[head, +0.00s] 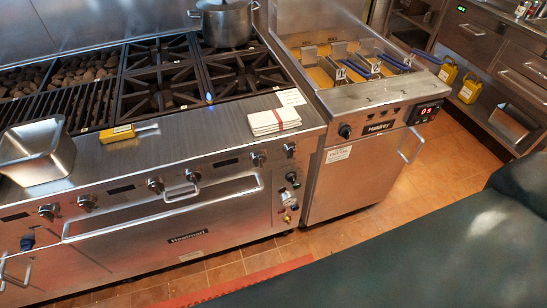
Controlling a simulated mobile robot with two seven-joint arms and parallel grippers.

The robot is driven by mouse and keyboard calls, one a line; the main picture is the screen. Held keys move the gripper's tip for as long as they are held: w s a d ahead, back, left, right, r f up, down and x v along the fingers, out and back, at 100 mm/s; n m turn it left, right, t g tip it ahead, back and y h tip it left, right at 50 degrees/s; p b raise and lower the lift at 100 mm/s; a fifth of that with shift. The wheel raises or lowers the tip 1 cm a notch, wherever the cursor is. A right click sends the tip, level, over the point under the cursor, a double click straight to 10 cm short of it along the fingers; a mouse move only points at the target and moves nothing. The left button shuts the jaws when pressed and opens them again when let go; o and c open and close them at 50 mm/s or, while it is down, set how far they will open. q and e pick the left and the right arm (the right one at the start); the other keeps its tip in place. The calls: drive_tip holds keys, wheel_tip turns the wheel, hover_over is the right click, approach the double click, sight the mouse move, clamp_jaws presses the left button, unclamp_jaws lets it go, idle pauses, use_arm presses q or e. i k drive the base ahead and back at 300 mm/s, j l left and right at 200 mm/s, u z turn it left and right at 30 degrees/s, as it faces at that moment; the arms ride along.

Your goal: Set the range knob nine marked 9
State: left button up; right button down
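The range (165,215) is a steel cooker with a row of round knobs along its front panel. The knobs include one at the far left (47,211), one near the middle (155,185), one beside it (192,176), and two toward the right, a nearer one (258,158) and one by the right corner (289,149). Another knob (292,178) sits lower on the right side of the front. The number labels are too small to read, so I cannot tell which knob is marked 9 or how it is set. Neither gripper shows in the head view.
A fryer (350,185) with baskets and a red display stands right of the range, with its own knob (345,130). A steel pan (37,165), a yellow-handled tool (117,134) and folded cloths (273,122) lie on the front ledge. A large dark shape covers the lower right. Tiled floor is open in front.

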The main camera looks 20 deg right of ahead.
sight(258, 157)
drive_tip(key=l, duration=0.8)
drive_tip(key=i+l, duration=0.1)
drive_tip(key=l, duration=0.75)
